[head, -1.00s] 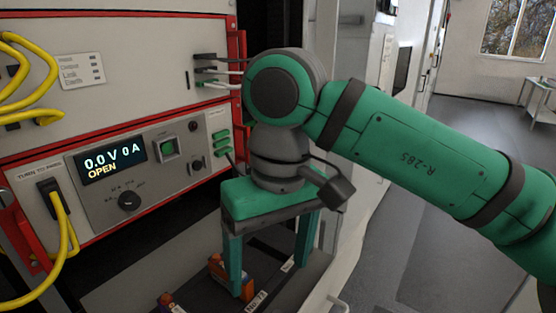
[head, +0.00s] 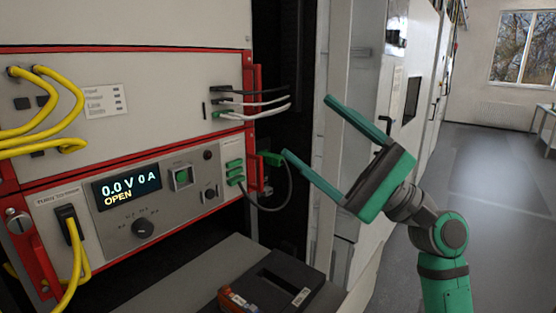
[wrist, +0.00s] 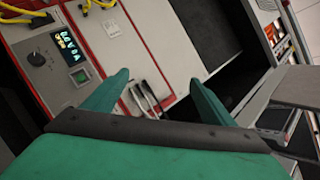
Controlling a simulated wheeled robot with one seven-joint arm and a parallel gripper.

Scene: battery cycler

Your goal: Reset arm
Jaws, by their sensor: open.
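My gripper (head: 306,126) is green with two long fingers spread apart and nothing between them. In the head view it is raised to the right of the cycler rack, fingers pointing left and up toward the rack's right edge. In the wrist view my gripper (wrist: 158,77) also shows open, with the rack front beyond its fingers. The battery cycler panel (head: 188,213) has a display (head: 127,188) reading 0.0 V 0 A and OPEN. A green plug (head: 270,158) on a dark cable shows near the lower fingertip; I cannot tell if they touch.
A black tray (head: 262,296) with an orange part (head: 236,301) lies on the grey shelf below the panel. Yellow cables (head: 72,255) hang at the left. Black and white leads (head: 262,103) stick out at the rack's right. Open floor (head: 475,200) lies at the right.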

